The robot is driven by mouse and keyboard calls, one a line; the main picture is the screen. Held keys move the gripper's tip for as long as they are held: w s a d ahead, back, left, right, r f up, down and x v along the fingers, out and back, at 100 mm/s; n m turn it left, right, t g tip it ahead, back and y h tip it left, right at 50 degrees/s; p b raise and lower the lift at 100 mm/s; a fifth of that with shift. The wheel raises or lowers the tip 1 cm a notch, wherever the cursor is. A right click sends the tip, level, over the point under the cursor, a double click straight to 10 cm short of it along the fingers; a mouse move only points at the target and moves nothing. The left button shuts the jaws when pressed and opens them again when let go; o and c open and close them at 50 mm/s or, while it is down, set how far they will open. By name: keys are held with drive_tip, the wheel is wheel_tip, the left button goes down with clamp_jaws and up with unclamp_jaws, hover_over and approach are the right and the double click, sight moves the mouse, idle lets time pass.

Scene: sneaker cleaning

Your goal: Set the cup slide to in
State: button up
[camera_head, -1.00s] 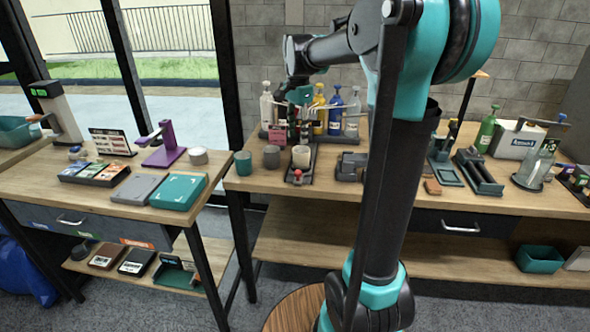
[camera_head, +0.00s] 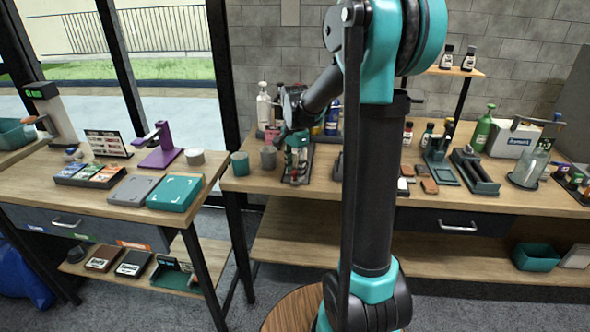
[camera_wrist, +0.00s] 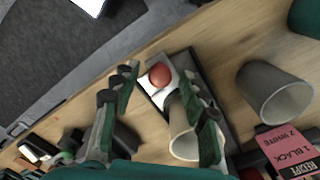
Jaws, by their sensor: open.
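The cup slide (camera_wrist: 212,82) is a dark base with a light plate and a red ball knob (camera_wrist: 160,76) near its front end. A pale cup (camera_wrist: 182,138) sits on it behind the knob, partly hidden by my gripper's finger. My gripper (camera_wrist: 156,79) is open, its two green-and-black fingers on either side of the knob in the wrist view. I cannot tell whether they touch it.
A grey cup (camera_wrist: 274,92) stands beside the slide, with a pink recipe card (camera_wrist: 284,146) near it. A teal cup (camera_head: 240,164) stands further left. Several bottles (camera_head: 263,105) line the back. The bench's front edge is close to the slide.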

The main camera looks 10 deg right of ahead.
drive_tip(key=shift+c, duration=0.2)
clamp_jaws()
drive_tip(key=w+d, duration=0.1)
drive_tip(key=w, duration=0.4)
drive_tip(key=w+d, duration=0.2)
drive_tip(key=w, duration=0.3)
drive_tip(key=w+d, duration=0.2)
drive_tip(key=w, duration=0.3)
drive_tip(key=shift+w, duration=0.3)
drive_tip(key=shift+r, duration=0.1)
drive_tip(key=shift+o, duration=0.2)
unclamp_jaws()
wheel_tip(320, 180, up, 12)
